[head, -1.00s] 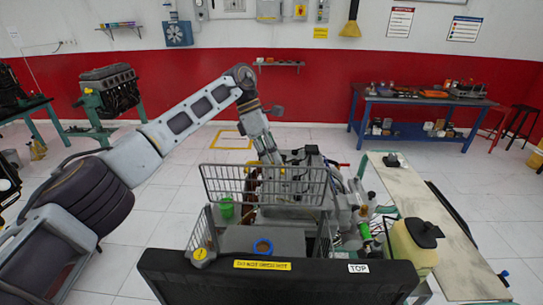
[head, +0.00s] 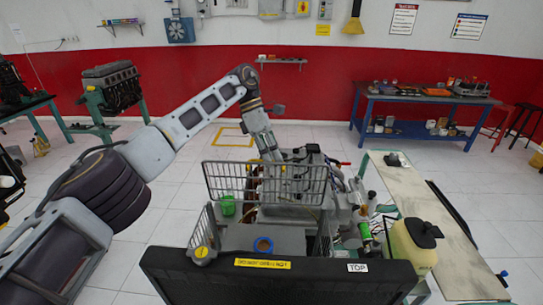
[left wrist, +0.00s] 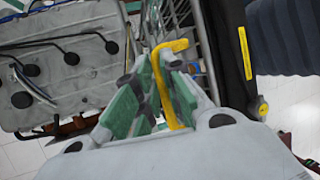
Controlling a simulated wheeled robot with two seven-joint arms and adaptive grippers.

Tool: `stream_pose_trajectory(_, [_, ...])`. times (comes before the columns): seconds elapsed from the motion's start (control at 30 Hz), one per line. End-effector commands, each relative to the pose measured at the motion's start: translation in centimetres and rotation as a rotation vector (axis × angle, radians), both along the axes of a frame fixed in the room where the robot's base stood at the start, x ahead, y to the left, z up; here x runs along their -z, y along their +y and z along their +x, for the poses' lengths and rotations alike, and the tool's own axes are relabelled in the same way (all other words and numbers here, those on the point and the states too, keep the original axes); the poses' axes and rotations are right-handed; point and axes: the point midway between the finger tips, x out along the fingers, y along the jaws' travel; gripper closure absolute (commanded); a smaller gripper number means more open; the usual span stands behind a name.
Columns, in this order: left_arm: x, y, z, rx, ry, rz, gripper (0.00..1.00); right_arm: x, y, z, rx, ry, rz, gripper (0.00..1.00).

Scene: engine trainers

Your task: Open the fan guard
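The fan guard (head: 222,184) is a grey wire frame standing up over the front of the engine trainer in the head view. Its wire mesh also shows in the left wrist view (left wrist: 209,45). My left gripper (head: 275,178) is behind the guard's upper part, partly hidden by its wires. In the left wrist view, a bent yellow bar (left wrist: 168,88) runs beside and between the green-padded fingers of my left gripper (left wrist: 155,68). The fingertips are close to the bar. I cannot tell whether both pads touch it. My right gripper is not in view.
A black panel (head: 280,284) marked TOP is at the front of the trainer. A yellowish tank (head: 410,250) with a black cap stands at its right, beside a long bench (head: 440,235). A blue table (head: 420,104) stands at the back right.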

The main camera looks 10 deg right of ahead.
Motion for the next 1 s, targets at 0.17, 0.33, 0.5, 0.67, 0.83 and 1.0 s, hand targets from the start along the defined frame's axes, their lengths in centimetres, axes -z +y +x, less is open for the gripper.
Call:
stream_pose_trajectory(0.17, [1.2,0.1,-0.2,0.003,0.008,0.017,0.68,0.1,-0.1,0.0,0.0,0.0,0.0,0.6])
stream_pose_trajectory(0.33, [1.0,0.1,-0.1,0.001,0.008,0.013,0.68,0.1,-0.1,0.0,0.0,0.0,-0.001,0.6])
stream_pose_trajectory(0.5, [0.8,0.1,-0.1,0.001,0.007,0.01,0.68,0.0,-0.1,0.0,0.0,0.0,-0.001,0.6])
stream_pose_trajectory(0.67, [0.6,0.1,-0.1,0.0,0.006,0.008,0.68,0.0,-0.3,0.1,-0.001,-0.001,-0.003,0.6])
stream_pose_trajectory(0.83, [0.0,0.1,0.0,0.0,0.004,0.007,0.68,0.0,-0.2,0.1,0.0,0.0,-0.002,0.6])
stream_pose_trajectory(1.0, [-1.5,0.1,-0.1,0.001,0.004,0.007,0.68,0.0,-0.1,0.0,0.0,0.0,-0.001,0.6])
